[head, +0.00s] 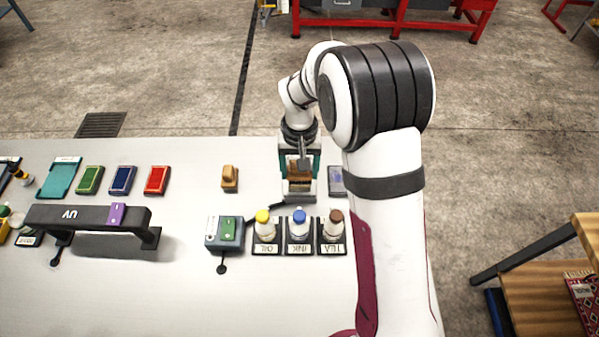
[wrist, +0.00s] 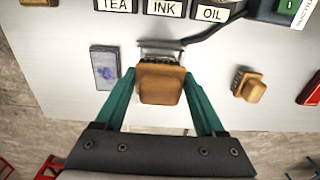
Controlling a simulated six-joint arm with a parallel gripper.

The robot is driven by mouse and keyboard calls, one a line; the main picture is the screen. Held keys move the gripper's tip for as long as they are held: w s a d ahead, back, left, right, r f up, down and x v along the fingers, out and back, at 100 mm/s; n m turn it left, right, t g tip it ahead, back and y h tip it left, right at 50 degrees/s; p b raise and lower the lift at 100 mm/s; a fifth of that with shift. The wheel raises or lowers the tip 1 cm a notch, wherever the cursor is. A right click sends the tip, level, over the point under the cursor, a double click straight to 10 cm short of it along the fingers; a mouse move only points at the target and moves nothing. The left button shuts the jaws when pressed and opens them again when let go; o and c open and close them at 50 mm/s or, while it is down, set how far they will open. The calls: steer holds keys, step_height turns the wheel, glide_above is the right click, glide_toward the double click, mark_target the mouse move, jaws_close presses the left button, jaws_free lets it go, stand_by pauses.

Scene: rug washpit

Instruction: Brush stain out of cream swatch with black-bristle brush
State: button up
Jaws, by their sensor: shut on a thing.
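My gripper (wrist: 160,92) has its green fingers shut on a wooden brush block (wrist: 161,83), which also shows between the fingers in the head view (head: 299,169). The brush is over or beside a grey metal frame (wrist: 160,44) with a black lever; contact is unclear. A small grey swatch or card (wrist: 103,68) with a blue-violet stain lies beside it and also shows in the head view (head: 336,181). I cannot make out a plainly cream swatch. A second wooden brush (wrist: 250,86) lies apart on the table (head: 230,178).
Labelled OIL (head: 265,228), INK (head: 299,228) and TEA (head: 334,228) bottles stand close in front of the frame. A grey box with a green switch (head: 225,232) is left of them. A UV bar (head: 88,218) and red, blue and green pads (head: 90,180) are farther left.

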steer(key=shift+r, duration=2.35)
steer(key=shift+f, duration=0.2)
steer(key=shift+f, duration=3.4)
steer(key=shift+w+f, duration=0.5)
steer(key=shift+w, duration=0.05)
steer(key=shift+c, duration=0.6)
steer(key=shift+w+f, duration=0.15)
steer(key=shift+w, duration=3)
steer(key=shift+s, duration=3.7)
steer(key=shift+r, duration=4.15)
